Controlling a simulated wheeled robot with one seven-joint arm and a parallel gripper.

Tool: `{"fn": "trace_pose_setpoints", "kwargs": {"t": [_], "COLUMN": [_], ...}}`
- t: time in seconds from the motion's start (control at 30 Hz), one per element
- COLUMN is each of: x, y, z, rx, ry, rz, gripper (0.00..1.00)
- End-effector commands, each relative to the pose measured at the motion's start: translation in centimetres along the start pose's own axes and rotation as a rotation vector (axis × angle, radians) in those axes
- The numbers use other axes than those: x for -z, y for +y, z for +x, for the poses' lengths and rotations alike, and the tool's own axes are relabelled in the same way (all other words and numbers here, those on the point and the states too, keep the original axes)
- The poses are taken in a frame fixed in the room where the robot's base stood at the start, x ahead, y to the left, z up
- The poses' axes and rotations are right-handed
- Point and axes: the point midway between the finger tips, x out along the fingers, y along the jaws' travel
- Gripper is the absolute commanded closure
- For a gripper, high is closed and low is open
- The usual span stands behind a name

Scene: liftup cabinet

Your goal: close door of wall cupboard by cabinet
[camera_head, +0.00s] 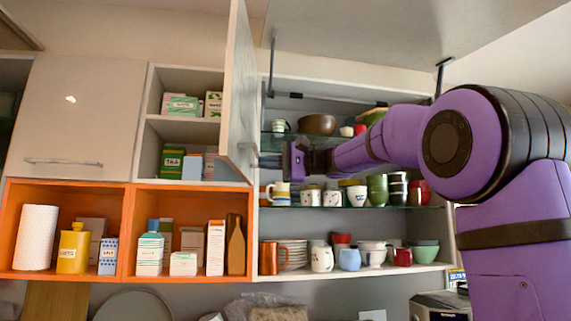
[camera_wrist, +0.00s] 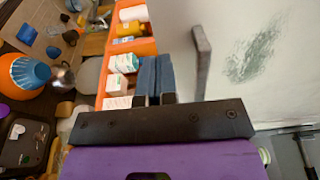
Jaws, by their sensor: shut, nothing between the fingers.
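The wall cupboard (camera_head: 148,132) with two open shelves has a pale hinged door (camera_head: 240,85), which stands swung out and is seen nearly edge-on. A bar handle (camera_head: 246,150) sits low on the door. In the wrist view the door face (camera_wrist: 270,85) fills the right side, with the dark handle (camera_wrist: 202,60) upright on it. My gripper (camera_head: 268,161) is just right of the door's lower part, beside the handle. In the wrist view its blue-grey fingers (camera_wrist: 156,62) are together, left of the handle and apart from it. I cannot tell if they touch the door.
Right of the door, a lift-up cabinet (camera_head: 440,266) stands open, its panel (camera_head: 400,28) raised, with cups and bowls on glass shelves behind my arm. An orange open shelf (camera_head: 128,232) with bottles and boxes runs below the cupboard. A closed cabinet door (camera_head: 75,110) is at left.

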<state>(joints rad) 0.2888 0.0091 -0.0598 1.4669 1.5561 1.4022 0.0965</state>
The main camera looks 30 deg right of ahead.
Motion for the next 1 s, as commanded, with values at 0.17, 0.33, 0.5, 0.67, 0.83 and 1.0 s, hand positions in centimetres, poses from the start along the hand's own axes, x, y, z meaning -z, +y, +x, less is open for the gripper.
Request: {"fn": "trace_pose_setpoints", "kwargs": {"t": [0.17, 0.33, 0.5, 0.67, 0.83, 1.0], "x": [0.0, 0.0, 0.0, 0.0, 0.0, -0.1], "y": [0.0, 0.1, 0.0, 0.0, 0.0, 0.0], "z": [2.9, 4.6, 5.2, 5.2, 5.2, 5.9], "rx": [-0.001, -0.001, -0.001, -0.001, -0.001, -0.001], "ry": [-0.002, -0.001, 0.000, 0.000, 0.001, 0.017], "rz": [0.000, 0.000, 0.000, 0.000, 0.000, -0.001], "gripper": [1.00, 1.00, 1.00, 1.00, 1.00, 1.00]}}
